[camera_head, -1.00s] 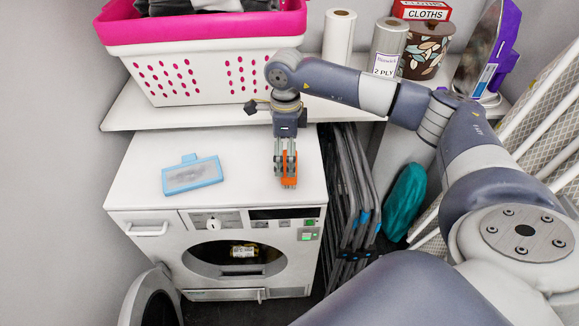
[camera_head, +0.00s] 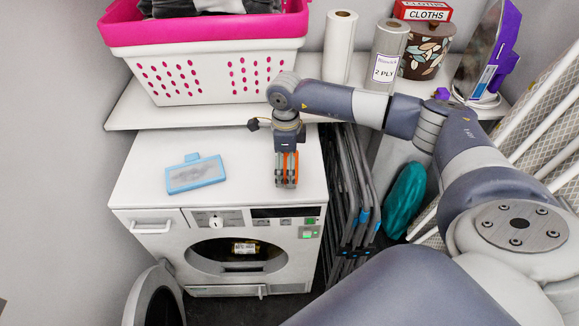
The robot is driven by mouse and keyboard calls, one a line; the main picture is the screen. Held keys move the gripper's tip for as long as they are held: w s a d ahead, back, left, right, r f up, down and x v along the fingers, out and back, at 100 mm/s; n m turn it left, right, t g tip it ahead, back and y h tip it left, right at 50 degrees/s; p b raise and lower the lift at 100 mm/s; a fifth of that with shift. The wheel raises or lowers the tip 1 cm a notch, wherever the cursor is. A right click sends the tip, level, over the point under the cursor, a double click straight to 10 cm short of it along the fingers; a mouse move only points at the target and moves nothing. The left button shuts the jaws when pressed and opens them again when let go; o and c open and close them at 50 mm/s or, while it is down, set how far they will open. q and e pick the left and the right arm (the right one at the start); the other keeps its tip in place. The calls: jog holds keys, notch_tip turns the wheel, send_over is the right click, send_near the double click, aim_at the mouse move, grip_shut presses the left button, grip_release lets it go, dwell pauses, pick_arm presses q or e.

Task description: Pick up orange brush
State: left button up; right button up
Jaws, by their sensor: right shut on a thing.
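The orange brush (camera_head: 285,167) is on top of the white dryer (camera_head: 238,190), near its right side. Only narrow orange parts of it show, because my right gripper (camera_head: 286,183) covers most of it. My right gripper points down and is shut on the orange brush. I cannot tell whether the brush touches the dryer top. My left gripper is not in view.
A light blue lint filter (camera_head: 195,174) lies on the dryer's left half. The dryer door (camera_head: 155,297) hangs open below. A shelf (camera_head: 125,112) behind holds a pink and white basket (camera_head: 210,75) and paper rolls (camera_head: 339,48). Folded grey frames (camera_head: 350,190) stand at right.

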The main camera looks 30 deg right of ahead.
aim_at(286, 162)
jog(key=shift+r, duration=0.1)
jog(key=shift+r, duration=0.3)
notch_tip(286, 162, up, 2)
jog(key=shift+w+r+b, duration=0.1)
jog(key=shift+b, duration=0.7)
jog(key=s+a+r+b, duration=0.2)
jog(key=s+a, duration=0.5)
jog(key=s, duration=0.7)
jog(key=shift+s+b, duration=0.3)
jog(key=shift+b, duration=0.6)
